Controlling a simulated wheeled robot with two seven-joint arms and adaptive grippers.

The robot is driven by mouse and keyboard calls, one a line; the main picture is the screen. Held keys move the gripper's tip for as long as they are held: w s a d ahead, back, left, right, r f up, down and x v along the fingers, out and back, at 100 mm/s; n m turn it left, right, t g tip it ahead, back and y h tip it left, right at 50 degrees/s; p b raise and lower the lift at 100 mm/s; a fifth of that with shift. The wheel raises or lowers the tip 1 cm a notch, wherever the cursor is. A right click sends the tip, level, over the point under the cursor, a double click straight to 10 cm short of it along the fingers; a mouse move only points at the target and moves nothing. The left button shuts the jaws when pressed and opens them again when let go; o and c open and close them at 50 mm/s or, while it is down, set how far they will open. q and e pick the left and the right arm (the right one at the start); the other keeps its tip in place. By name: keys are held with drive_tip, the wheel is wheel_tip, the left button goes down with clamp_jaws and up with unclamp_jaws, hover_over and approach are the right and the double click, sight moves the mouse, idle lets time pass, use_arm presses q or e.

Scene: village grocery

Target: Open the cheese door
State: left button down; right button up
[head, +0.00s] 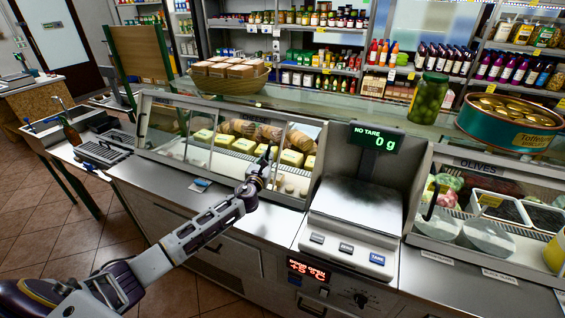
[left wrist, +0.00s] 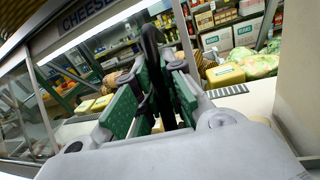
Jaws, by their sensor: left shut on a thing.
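The glass-fronted cheese case (head: 165,150) stands on the counter left of the scale, with yellow cheeses inside. My left gripper (head: 262,165) is at the right part of its front. In the left wrist view, the green-padded fingers (left wrist: 153,100) are shut on an upright black handle (left wrist: 150,45). The CHEESE sign (left wrist: 88,12) is at upper left there, and glass panes show at the left. Cheeses show to the right of the handle without clear glass before them. A red display (head: 308,270) below seems to read "DOOR OPEN". My right gripper is not in view.
The scale (head: 357,205), showing 0 g, stands close to the right of my left gripper. The olives case (head: 480,250) is further right. A basket (head: 228,82), a green jar (head: 429,98) and a round tin (head: 510,122) stand on top. The floor at left is mostly clear.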

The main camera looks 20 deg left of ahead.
use_arm(q)
drive_tip(key=a, duration=0.5)
drive_tip(key=a+b, duration=0.1)
drive_tip(key=a, duration=0.5)
drive_tip(key=shift+w, duration=0.2)
drive_tip(key=b, duration=0.5)
approach(225, 140)
drive_tip(key=w, duration=0.4)
drive_tip(key=shift+w+d+f, duration=0.1)
drive_tip(key=shift+w+d, duration=0.1)
drive_tip(key=shift+w, duration=0.15)
drive_tip(key=shift+a, duration=0.55)
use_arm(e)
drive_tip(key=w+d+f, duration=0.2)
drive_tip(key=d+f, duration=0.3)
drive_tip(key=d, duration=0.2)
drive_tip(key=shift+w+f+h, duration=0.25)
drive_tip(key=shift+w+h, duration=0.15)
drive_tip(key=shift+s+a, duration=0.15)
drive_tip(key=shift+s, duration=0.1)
use_arm(q)
drive_tip(key=c, duration=1.5)
unclamp_jaws()
